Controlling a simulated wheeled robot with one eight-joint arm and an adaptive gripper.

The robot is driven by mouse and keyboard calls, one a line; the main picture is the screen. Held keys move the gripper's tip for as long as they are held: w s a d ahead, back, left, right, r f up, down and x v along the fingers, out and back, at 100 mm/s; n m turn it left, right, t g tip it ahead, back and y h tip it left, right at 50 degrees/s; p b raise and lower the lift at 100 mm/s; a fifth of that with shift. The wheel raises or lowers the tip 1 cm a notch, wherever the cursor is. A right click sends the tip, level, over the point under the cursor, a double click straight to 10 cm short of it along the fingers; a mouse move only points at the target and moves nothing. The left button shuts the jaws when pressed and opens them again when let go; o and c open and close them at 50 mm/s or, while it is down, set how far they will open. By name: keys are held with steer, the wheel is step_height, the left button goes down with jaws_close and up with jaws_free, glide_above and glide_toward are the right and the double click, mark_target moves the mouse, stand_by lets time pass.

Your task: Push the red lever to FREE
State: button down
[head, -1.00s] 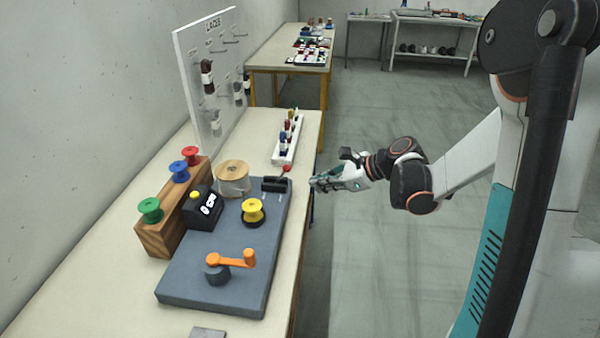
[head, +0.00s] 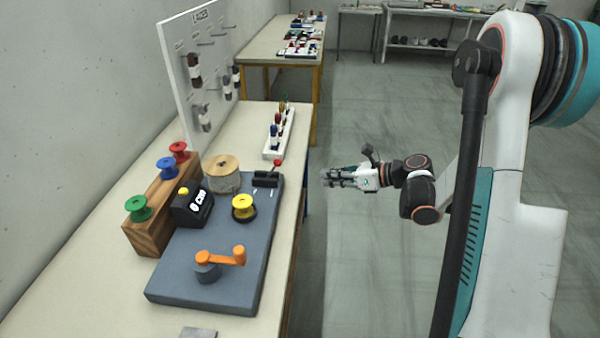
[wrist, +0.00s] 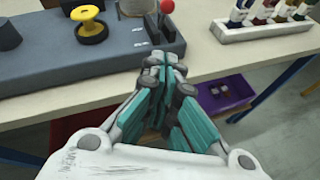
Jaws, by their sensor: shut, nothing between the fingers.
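The red lever (head: 277,163) has a round red knob on a thin stem. It stands at a black housing (head: 265,179) on the far right corner of the grey board (head: 215,275). In the wrist view the red knob (wrist: 167,6) shows at the top, beyond my fingertips. The small labels by the lever are too small to read. My gripper (head: 326,177) is shut and empty. It is off the table's right edge, to the right of the lever and apart from it. In the wrist view my gripper (wrist: 165,65) points towards the board's edge.
A white rack (head: 272,148) of small bottles stands behind the lever. A purple bin (wrist: 225,97) lies below the table edge.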

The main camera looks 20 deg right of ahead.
steer(key=b, duration=0.3)
glide_toward(273, 170)
step_height(273, 170, down, 4)
steer(key=shift+w+a+r+b, duration=0.35)
steer(key=shift+w+a+r, duration=0.55)
steer(key=shift+w+a, duration=0.1)
steer(key=shift+w+a+r+h+p, duration=0.1)
steer(key=shift+a+r+h+p, duration=0.05)
steer(key=shift+r+h+p, duration=0.3)
